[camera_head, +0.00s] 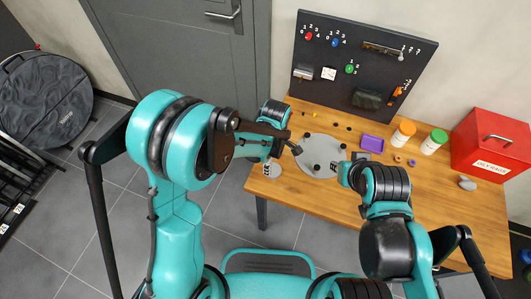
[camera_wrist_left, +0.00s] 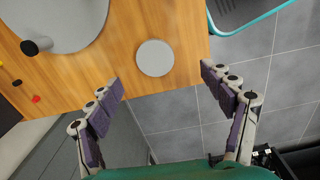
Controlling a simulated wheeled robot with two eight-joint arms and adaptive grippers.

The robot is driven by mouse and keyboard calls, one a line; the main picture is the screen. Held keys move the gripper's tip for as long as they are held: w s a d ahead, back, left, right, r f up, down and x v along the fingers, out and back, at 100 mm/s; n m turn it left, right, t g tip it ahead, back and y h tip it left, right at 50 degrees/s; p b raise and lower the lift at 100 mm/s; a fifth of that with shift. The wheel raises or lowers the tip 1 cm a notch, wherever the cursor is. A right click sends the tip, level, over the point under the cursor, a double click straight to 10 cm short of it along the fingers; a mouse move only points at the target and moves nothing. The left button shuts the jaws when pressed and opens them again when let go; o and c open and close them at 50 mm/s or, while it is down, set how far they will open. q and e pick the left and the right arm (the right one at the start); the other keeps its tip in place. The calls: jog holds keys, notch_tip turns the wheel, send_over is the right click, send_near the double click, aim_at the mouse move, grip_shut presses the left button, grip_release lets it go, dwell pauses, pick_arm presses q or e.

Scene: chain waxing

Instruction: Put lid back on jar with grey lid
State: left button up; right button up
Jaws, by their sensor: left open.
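A flat, light-grey disc like a lid (camera_wrist_left: 155,58) shows near the table corner in the left wrist view. In the head view the grey disc (camera_head: 275,171) is partly hidden by my left gripper. I cannot tell whether it lies on the table or on a jar. My left gripper (camera_wrist_left: 162,76) is open and empty, its fingers spread on either side of the disc without touching it. My left gripper (camera_head: 281,158) hangs over the table's left front corner in the head view. My right gripper (camera_head: 343,172) is beside the round grey plate; its fingers are mostly hidden.
The round grey plate (camera_head: 318,168) with black pegs lies on the wooden table (camera_head: 455,215). A jar with an orange lid (camera_head: 403,135), a jar with a green lid (camera_head: 434,141), a purple tray (camera_head: 372,144) and a red box (camera_head: 490,145) stand right. A pegboard (camera_head: 350,75) rises behind.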

aim_at(274, 170)
pick_arm(q)
jog(key=shift+w+f+n, duration=0.3)
jog(key=shift+w+f, duration=0.15)
jog(key=shift+s+r, duration=0.1)
jog(key=shift+s, duration=0.05)
pick_arm(e)
jog(key=shift+w+a, duration=0.15)
jog(key=shift+w, duration=0.2)
pick_arm(q)
jog(key=shift+f+b, duration=0.55)
jog(key=shift+f, duration=0.8)
pick_arm(e)
jog(key=shift+f, duration=0.5)
pick_arm(q)
jog(key=f+b, duration=0.2)
jog(key=f, duration=0.1)
jog(key=f+b, duration=0.1)
jog(key=f, duration=0.1)
jog(key=shift+w+f, duration=0.15)
jog(key=shift+w, duration=0.2)
pick_arm(e)
notch_tip(274, 170, down, 3)
jog(key=shift+r, duration=0.15)
pick_arm(q)
jog(key=c, duration=0.9)
